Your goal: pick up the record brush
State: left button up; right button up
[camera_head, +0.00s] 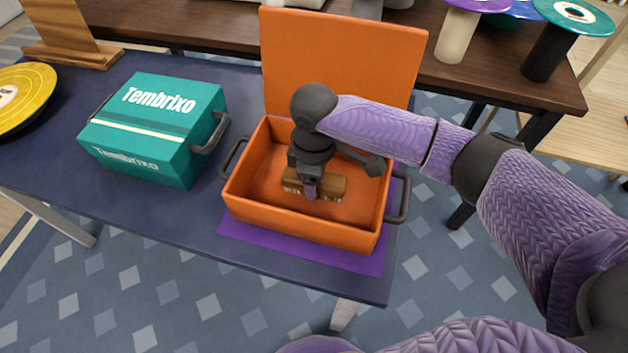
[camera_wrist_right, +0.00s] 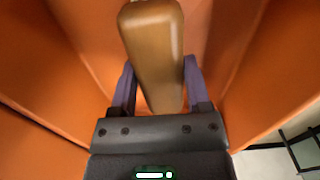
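The record brush (camera_head: 329,185) is a brown wooden block with a paler underside, inside the open orange case (camera_head: 302,231). My right gripper (camera_head: 311,191) reaches down into the case from above, with one purple finger against the brush's near side. In the right wrist view the brush (camera_wrist_right: 155,45) fills the space between the two purple fingers (camera_wrist_right: 160,75), which look closed against its sides. Whether the brush rests on the case floor or hangs just above it cannot be told. My left gripper is not in view.
The case's raised lid (camera_head: 340,55) stands behind it, and its walls surround my right gripper. A purple mat (camera_head: 300,253) lies under the case. A closed teal case (camera_head: 155,125) stands to the left, with a yellow record (camera_head: 25,92) beyond. Spools (camera_head: 470,25) stand on the back table.

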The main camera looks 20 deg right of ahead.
jog(key=c, duration=0.7)
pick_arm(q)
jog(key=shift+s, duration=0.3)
pick_arm(e)
grip_shut()
jog(key=shift+r, duration=0.15)
notch_tip(320, 180, up, 9)
jog(key=p, duration=0.5)
jog(key=shift+r, duration=0.4)
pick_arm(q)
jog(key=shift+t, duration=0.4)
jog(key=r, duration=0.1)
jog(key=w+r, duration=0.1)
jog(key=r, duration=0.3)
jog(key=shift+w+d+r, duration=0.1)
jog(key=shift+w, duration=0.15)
